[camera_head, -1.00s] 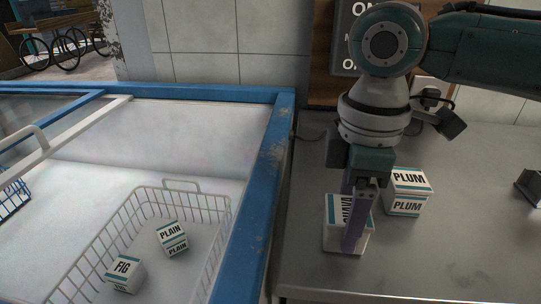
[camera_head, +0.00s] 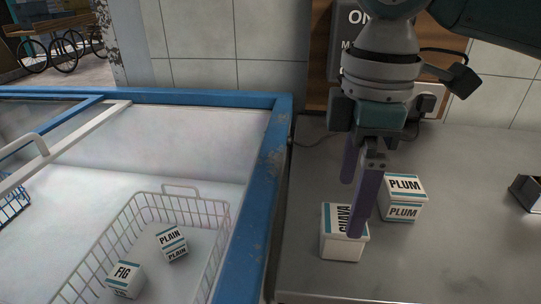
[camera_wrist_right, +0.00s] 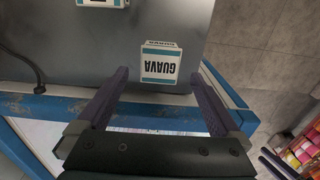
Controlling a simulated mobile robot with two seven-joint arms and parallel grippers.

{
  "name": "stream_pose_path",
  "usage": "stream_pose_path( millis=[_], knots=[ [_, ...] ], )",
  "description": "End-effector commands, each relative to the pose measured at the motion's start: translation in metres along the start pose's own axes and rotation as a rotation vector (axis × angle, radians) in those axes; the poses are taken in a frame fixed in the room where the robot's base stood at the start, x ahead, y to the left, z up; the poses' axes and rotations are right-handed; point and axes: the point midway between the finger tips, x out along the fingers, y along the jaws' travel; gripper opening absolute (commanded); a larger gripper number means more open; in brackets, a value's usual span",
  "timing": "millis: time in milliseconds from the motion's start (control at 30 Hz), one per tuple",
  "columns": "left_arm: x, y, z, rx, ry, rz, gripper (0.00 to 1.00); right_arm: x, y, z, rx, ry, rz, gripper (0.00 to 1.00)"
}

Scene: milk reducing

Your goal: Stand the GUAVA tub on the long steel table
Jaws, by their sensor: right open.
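The GUAVA tub (camera_head: 341,246), white with teal bands, stands upright on the long steel table (camera_head: 440,265) near its left edge. It also shows in the right wrist view (camera_wrist_right: 160,64), beyond the fingertips and between their lines. My right gripper (camera_head: 358,200) is open, with its purple fingers above and around the back and right of the tub in the head view. One finger hides part of the tub's right side. In the wrist view nothing is between the fingers (camera_wrist_right: 158,85). My left gripper is not in view.
The PLUM tub (camera_head: 403,200) stands just behind and right of the GUAVA tub. A dark metal box (camera_head: 527,192) sits at the right. The table's front right is clear.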

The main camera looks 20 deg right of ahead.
Motion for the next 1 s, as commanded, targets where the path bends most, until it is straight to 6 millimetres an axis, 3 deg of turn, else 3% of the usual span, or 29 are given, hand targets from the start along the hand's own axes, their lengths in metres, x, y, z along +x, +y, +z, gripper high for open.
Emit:
stream_pose_path(
  millis=[33, 200, 367, 533, 767, 867, 1000],
  knots=[
    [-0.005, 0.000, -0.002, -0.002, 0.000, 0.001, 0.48, -0.015, 0.001, -0.001, -0.001, 0.003, 0.004, 1.00],
    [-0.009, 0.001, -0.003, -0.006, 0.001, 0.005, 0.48, -0.046, 0.001, -0.001, 0.000, 0.003, 0.002, 1.00],
    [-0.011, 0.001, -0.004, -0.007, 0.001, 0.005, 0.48, -0.060, -0.001, -0.001, -0.002, 0.002, 0.000, 1.00],
    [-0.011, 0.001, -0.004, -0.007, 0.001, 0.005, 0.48, -0.037, -0.026, -0.017, -0.015, 0.048, -0.005, 1.00],
    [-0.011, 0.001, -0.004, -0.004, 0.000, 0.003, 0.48, 0.014, -0.099, -0.049, 0.122, 0.253, -0.009, 1.00],
    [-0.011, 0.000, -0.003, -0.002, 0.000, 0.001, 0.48, 0.025, -0.122, -0.045, 0.275, 0.326, 0.000, 1.00],
    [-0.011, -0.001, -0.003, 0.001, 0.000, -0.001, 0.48, 0.035, -0.140, -0.016, 0.530, 0.357, 0.041, 1.00]
  ],
)
